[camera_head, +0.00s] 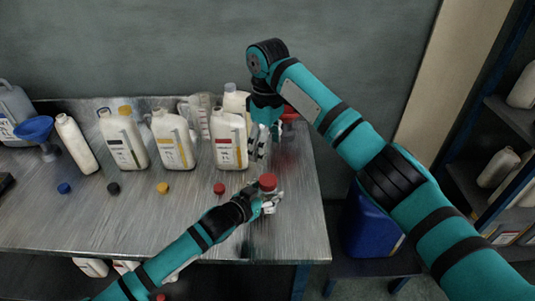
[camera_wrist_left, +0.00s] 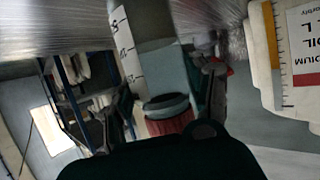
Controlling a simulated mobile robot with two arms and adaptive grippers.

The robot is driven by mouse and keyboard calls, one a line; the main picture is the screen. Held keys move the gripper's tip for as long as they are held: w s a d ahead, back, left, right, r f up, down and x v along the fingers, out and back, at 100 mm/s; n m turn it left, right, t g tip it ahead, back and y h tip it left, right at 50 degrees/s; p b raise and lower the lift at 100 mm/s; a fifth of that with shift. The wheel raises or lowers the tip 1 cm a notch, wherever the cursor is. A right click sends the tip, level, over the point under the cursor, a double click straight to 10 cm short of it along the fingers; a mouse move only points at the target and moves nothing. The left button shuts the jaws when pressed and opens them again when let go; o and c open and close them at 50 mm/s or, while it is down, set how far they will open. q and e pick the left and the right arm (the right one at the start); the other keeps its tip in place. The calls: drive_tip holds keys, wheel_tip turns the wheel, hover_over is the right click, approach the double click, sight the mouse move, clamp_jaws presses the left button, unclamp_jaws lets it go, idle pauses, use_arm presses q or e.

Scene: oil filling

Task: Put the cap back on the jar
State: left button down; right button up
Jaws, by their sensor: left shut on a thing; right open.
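My left gripper (camera_head: 262,205) is low over the table's right part, shut on a small jar. In the left wrist view the jar (camera_wrist_left: 148,55) is pale with scale marks, and a dark ring and a red part (camera_wrist_left: 170,126) show at its lower end in the picture. In the head view a red cap-like top (camera_head: 267,182) stands above the left fingers. I cannot tell whether it sits fully on the jar. My right gripper (camera_head: 262,145) is open and empty just above and behind it, beside a white red-labelled canister (camera_head: 229,150).
Several white canisters stand along the back of the metal table (camera_head: 130,218). Blue (camera_head: 64,188), black (camera_head: 113,188), yellow (camera_head: 162,188) and red (camera_head: 219,188) caps lie in front. A blue funnel (camera_head: 35,128) is at left. A red object (camera_head: 289,112) is partly hidden behind my right gripper.

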use_arm(q)
drive_tip(key=shift+c, duration=2.1)
unclamp_jaws()
drive_tip(key=v, duration=1.2)
drive_tip(key=shift+a, duration=0.1)
